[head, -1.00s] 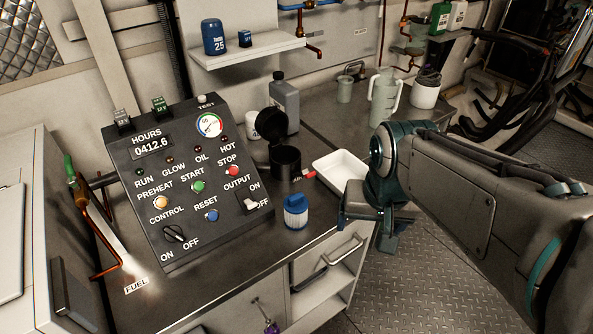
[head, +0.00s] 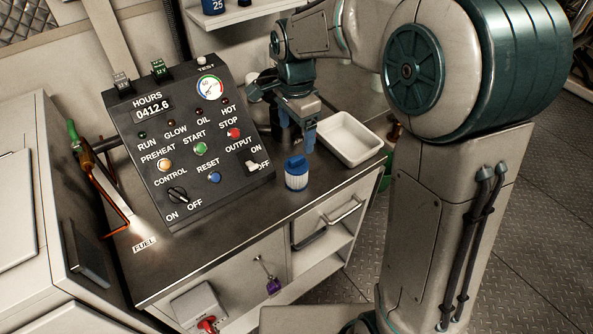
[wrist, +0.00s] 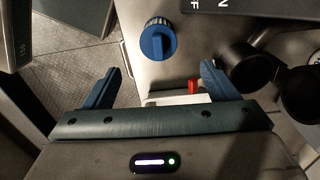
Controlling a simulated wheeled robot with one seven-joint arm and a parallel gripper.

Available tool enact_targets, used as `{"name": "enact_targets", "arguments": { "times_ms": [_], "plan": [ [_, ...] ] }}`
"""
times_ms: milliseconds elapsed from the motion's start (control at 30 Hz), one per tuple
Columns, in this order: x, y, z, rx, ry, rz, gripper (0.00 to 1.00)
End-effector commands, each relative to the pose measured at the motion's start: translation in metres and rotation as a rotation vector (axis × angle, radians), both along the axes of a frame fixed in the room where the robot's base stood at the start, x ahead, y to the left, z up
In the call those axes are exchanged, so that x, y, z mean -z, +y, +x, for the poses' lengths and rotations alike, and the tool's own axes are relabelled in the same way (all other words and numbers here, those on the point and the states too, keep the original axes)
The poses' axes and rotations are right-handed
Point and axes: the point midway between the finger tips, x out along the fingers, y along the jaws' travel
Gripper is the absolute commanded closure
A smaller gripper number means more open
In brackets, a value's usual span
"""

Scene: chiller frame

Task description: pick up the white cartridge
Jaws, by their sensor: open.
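The white cartridge (head: 297,181) stands upright on the metal bench top, with a ribbed white body and a blue cap. In the wrist view its blue cap (wrist: 158,40) is seen from above, ahead of the space between the fingers. My gripper (head: 298,134) is open and empty, above the bench just behind the cartridge in the head view. Its two blue fingers also show spread apart in the wrist view (wrist: 160,75). The gripper does not touch the cartridge.
A sloped control panel (head: 235,178) stands left of the cartridge. An open-lidded black cup (wrist: 237,66) is close to the right finger in the wrist view. A white tray (head: 376,143) lies to the right. The bench's front edge is close to the cartridge.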

Motion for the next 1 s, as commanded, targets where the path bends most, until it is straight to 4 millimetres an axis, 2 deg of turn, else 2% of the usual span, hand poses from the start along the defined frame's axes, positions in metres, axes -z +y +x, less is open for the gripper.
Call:
{"name": "enact_targets", "arguments": {
  "times_ms": [33,133,433,700,1000],
  "plan": [
    [0.011,0.000,-0.001,0.000,0.005,-0.002,0.20],
    [0.028,0.000,-0.001,0.000,0.004,0.000,0.20],
    [0.053,-0.001,-0.001,0.000,0.002,0.000,0.20],
    [0.091,-0.001,-0.003,-0.001,0.002,0.000,0.20],
    [0.096,-0.001,-0.003,-0.001,-0.001,0.001,0.20]
  ]
}}
